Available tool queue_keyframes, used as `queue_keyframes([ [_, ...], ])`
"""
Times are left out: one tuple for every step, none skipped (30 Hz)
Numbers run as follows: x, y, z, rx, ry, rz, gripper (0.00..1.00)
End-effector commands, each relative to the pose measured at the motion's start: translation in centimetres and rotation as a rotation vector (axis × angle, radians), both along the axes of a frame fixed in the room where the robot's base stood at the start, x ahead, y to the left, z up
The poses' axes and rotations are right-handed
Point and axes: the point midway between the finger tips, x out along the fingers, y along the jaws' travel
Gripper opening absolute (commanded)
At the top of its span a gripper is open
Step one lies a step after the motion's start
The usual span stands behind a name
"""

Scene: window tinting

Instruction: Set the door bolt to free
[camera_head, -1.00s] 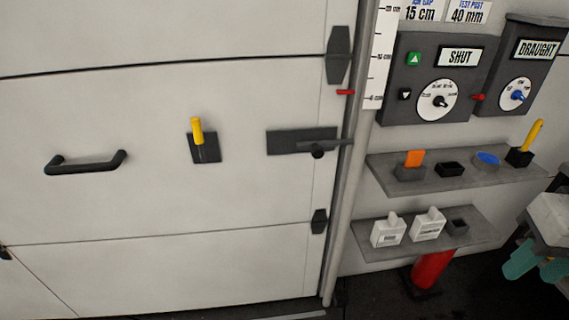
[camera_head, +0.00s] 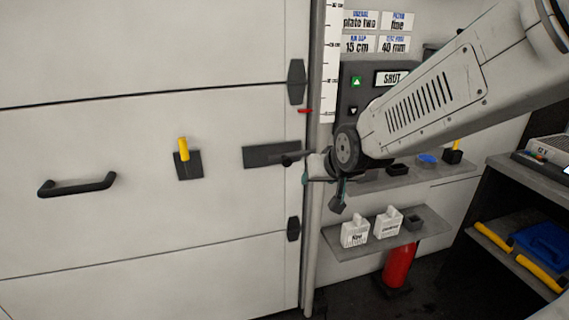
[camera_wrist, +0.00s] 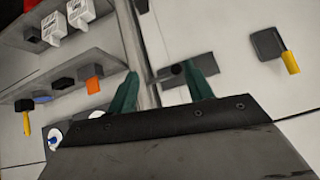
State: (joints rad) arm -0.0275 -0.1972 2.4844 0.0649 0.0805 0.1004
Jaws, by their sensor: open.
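The door bolt is a dark flat plate (camera_head: 262,157) on the white door, with a round black knob (camera_head: 287,160) near its right end. A bar runs right from it toward the door post, and its end is partly hidden behind my gripper (camera_head: 325,180). In the wrist view the bolt plate (camera_wrist: 198,66) and knob (camera_wrist: 177,69) show beyond the fingers. My gripper (camera_wrist: 164,88) is open, with its two teal fingers apart and nothing between them. The knob appears between the fingertips in that view, apart from them as far as I can tell.
A yellow-handled lever (camera_head: 183,150) and a black pull handle (camera_head: 77,185) are on the door to the left. Right of the post, a lower shelf (camera_head: 400,236) carries white boxes, and my arm covers much of the control panel. A red cylinder (camera_head: 399,265) stands below.

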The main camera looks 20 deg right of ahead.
Motion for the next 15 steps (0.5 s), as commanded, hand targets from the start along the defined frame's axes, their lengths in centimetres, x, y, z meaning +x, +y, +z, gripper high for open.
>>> queue_keyframes([
  [2.3, 0.2, -1.3, 0.01, -0.056, -0.012, 0.51],
  [3.7, 0.5, -1.7, 0.022, -0.103, -0.014, 0.51],
  [5.4, 0.6, -2.2, 0.034, -0.165, -0.022, 0.51],
  [6.6, 0.7, -2.6, 0.043, -0.211, -0.031, 0.51],
  [7.7, 0.8, -3.0, 0.051, -0.259, -0.037, 0.51],
  [9.1, 0.9, -3.6, 0.062, -0.319, -0.047, 0.51],
  [10.0, 1.0, -4.0, 0.071, -0.365, -0.054, 0.51],
  [10.8, 1.0, -4.4, 0.079, -0.409, -0.06, 0.51],
  [11.7, 1.1, -4.9, 0.09, -0.465, -0.067, 0.51],
  [12.2, 1.2, -5.2, 0.097, -0.507, -0.07, 0.51],
  [12.7, 1.3, -5.5, 0.105, -0.545, -0.074, 0.51],
  [13.2, 1.3, -6.0, 0.113, -0.591, -0.079, 0.51],
  [13.4, 1.4, -6.2, 0.121, -0.624, -0.081, 0.51],
  [13.6, 1.4, -6.5, 0.125, -0.653, -0.083, 0.51],
  [13.8, 1.4, -6.7, 0.131, -0.688, -0.085, 0.51],
])
